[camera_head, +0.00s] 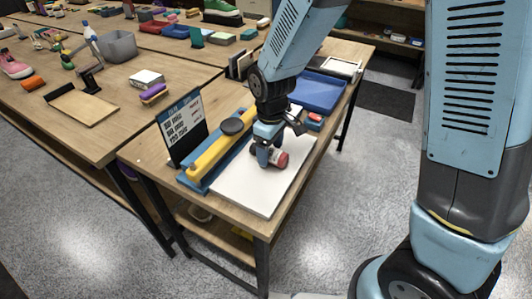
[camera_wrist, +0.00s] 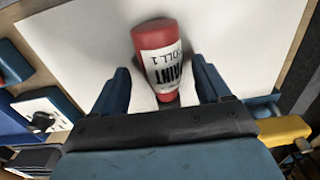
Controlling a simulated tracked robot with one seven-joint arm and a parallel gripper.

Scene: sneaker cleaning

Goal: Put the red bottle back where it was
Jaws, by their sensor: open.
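The red bottle (camera_wrist: 157,40) with a white label and dark print is on a white board (camera_head: 240,190). It appears to lie on its side, and in the head view its red end (camera_head: 281,159) shows just right of my fingers. My gripper (camera_wrist: 161,70) is open, with one blue finger on each side of the bottle's lower part. In the head view my gripper (camera_head: 267,156) is low over the board, at the bottle. I cannot tell whether the fingers touch the bottle.
A blue and yellow tool (camera_head: 212,156) and a dark sign (camera_head: 182,128) stand left of the board. A blue tray (camera_head: 318,92) lies behind. The board's front part is clear. Another table (camera_head: 120,75) at the left holds many items.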

